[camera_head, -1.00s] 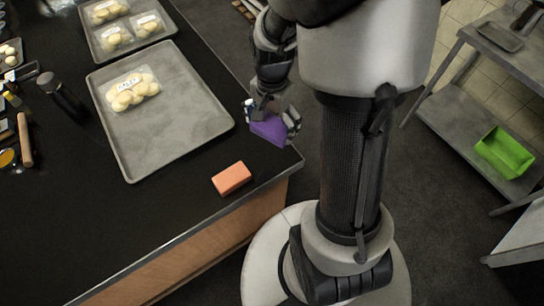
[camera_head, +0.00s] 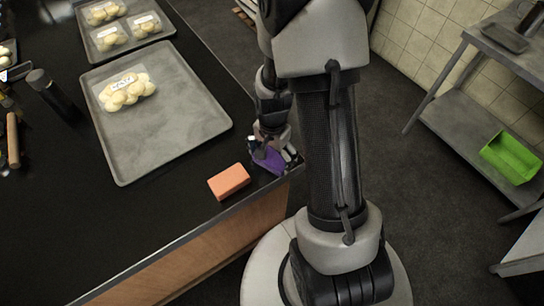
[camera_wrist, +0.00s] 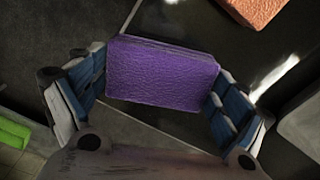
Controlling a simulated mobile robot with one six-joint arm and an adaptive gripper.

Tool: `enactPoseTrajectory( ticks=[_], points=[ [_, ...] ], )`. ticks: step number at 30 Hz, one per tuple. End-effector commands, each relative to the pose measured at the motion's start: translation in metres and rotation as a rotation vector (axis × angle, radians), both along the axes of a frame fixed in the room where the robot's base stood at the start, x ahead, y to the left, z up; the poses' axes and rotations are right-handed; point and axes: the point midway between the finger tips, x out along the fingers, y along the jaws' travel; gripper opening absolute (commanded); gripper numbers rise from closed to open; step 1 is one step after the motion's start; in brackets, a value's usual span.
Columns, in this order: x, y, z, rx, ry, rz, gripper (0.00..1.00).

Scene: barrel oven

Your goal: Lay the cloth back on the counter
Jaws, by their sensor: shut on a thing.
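The cloth is a folded purple block (camera_head: 266,160) at the counter's right corner, beside an orange sponge-like block (camera_head: 229,182). My gripper (camera_head: 272,150) is shut on the purple cloth from above. In the wrist view the cloth (camera_wrist: 162,75) sits between both blue-padded fingers of my gripper (camera_wrist: 162,98). The black counter (camera_head: 150,210) lies under or just below the cloth. I cannot tell whether the cloth touches it. The orange block also shows at the top right of the wrist view (camera_wrist: 258,8).
A grey tray (camera_head: 165,150) with a bag of dough balls (camera_head: 127,91) lies left of my gripper. A second tray with dough bags (camera_head: 125,30) is behind it. A black bottle (camera_head: 52,95) stands at left. A green bin (camera_head: 511,158) sits on a metal shelf at right.

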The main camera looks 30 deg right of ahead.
Motion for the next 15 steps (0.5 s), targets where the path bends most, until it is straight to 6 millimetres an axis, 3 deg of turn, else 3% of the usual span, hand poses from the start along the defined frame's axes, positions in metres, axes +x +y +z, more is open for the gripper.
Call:
enactPoseTrajectory(
  ticks=[8,9,12,15],
  points=[
    [0.0005,-0.0002,-0.0016,0.000,-0.001,0.000,0.69],
    [0.0005,-0.0002,-0.0006,0.000,-0.001,0.000,0.94],
    [0.0005,-0.0002,-0.0003,0.000,-0.001,0.000,1.00],
    [0.0005,-0.0002,-0.0002,0.000,-0.001,0.000,1.00]
  ],
)
